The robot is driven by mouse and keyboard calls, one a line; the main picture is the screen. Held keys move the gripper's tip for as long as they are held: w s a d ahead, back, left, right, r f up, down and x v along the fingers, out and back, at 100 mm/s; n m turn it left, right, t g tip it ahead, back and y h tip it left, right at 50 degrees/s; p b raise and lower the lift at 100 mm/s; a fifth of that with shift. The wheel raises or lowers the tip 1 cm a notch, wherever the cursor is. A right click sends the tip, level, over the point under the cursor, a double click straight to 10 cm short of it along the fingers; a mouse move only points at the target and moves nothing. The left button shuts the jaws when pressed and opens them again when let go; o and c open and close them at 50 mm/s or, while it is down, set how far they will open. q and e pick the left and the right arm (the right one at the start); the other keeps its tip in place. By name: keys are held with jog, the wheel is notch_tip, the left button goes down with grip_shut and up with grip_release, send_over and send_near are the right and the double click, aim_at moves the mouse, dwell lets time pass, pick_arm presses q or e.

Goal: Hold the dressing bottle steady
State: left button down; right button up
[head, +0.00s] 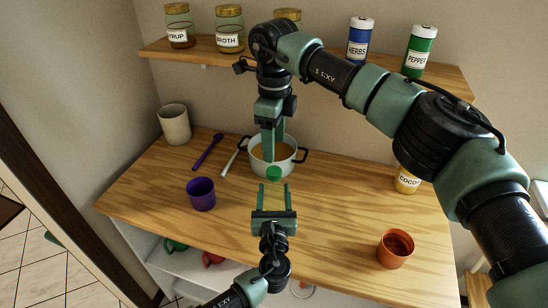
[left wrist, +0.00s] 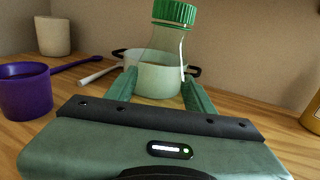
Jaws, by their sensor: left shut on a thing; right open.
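The dressing bottle (left wrist: 160,65) is clear with a green cap and stands upright in the left wrist view. In the head view its green cap (head: 273,173) shows just in front of the pot. My left gripper (head: 275,188) is shut on the bottle, one finger on each side; its fingers also show in the left wrist view (left wrist: 158,88).
A pot (head: 287,168) of orange-brown liquid stands behind the bottle. A purple cup (head: 201,194), a purple spoon (head: 207,151), a white utensil (head: 233,158) and a beige canister (head: 174,125) are left. A cocoa jar (head: 407,182) and an orange cup (head: 395,250) are right. A shelf (head: 320,70) holds jars above.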

aim_at(274, 202)
notch_tip(274, 202, up, 4)
dwell(0.4)
pick_arm(q)
jog(key=shift+c, duration=2.3)
grip_release()
jog(key=s+b, duration=0.1)
jog(key=s, duration=0.5)
jog(key=shift+s+f, duration=0.1)
jog(key=shift+s, duration=0.8)
pick_arm(e)
jog(key=shift+f, duration=0.8)
